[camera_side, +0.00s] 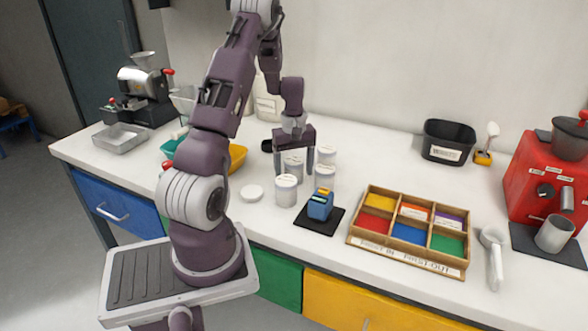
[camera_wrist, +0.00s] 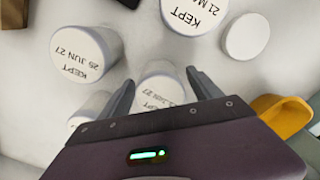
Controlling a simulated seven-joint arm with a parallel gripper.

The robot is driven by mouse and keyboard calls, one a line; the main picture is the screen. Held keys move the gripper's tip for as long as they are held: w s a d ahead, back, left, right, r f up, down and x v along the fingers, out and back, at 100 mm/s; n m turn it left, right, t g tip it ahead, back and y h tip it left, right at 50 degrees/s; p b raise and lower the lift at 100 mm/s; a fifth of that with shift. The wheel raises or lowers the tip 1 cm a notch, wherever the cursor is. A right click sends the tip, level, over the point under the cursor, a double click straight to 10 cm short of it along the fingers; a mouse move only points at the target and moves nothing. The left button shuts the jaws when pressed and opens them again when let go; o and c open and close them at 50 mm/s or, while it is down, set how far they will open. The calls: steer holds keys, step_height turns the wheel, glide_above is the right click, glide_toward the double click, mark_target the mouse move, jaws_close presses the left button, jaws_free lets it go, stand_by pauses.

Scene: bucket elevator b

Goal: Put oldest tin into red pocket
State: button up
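Several white tins with dated lids stand on the counter. In the wrist view one tin (camera_wrist: 82,54) reads "KEPT", with a date in JUN 27. Another tin (camera_wrist: 194,14) reads "KEPT 21 M", cut off by the frame. A third tin (camera_wrist: 160,92), its date partly hidden, lies between the fingers of my gripper (camera_wrist: 160,76). A further tin (camera_wrist: 88,106) is mostly hidden. In the side view my gripper (camera_side: 296,163) points down, open around the upper part of a tin (camera_side: 295,172).
A blue device (camera_side: 320,206) on a black mat stands between the tins and the tray. A loose white disc (camera_side: 251,193) lies left of the tins. A yellow scoop (camera_side: 238,157), a black bin (camera_side: 447,139) and a red machine (camera_side: 545,190) stand around. The pockets look empty of tins.

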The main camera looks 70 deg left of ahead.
mark_target(298, 161)
steer(key=shift+r, duration=0.1)
steer(key=r, duration=0.7)
steer(key=shift+w+d+r, duration=0.15)
steer(key=shift+w+d, duration=0.2)
steer(key=shift+d, duration=0.05)
steer(key=w+d+r+m+t, duration=0.1)
steer(key=w+d+r+m, duration=0.25)
steer(key=d+r, duration=0.45)
steer(key=s+d+r+m+t, duration=0.1)
steer(key=s+d+r+m, duration=0.1)
steer(key=d, duration=0.4)
steer(key=s+d+r+m+t, duration=0.1)
steer(key=s+d+r+m, duration=0.2)
steer(key=d, duration=0.4)
steer(key=s+d+r+m+t, duration=0.1)
steer(key=s+d+r+m, duration=0.2)
steer(key=d, duration=0.4)
steer(key=shift+r+m, duration=0.2)
steer(key=shift+m, duration=0.45)
steer(key=shift+o, duration=0.4)
steer(key=s+d+m+t, duration=0.1)
steer(key=s+d+m, duration=0.4)
steer(key=s, duration=0.3)
steer(key=shift+d+f+t, duration=0.2)
steer(key=shift+d+t, duration=0.05)
steer(key=shift+t, duration=0.05)
steer(key=shift+w, duration=0.1)
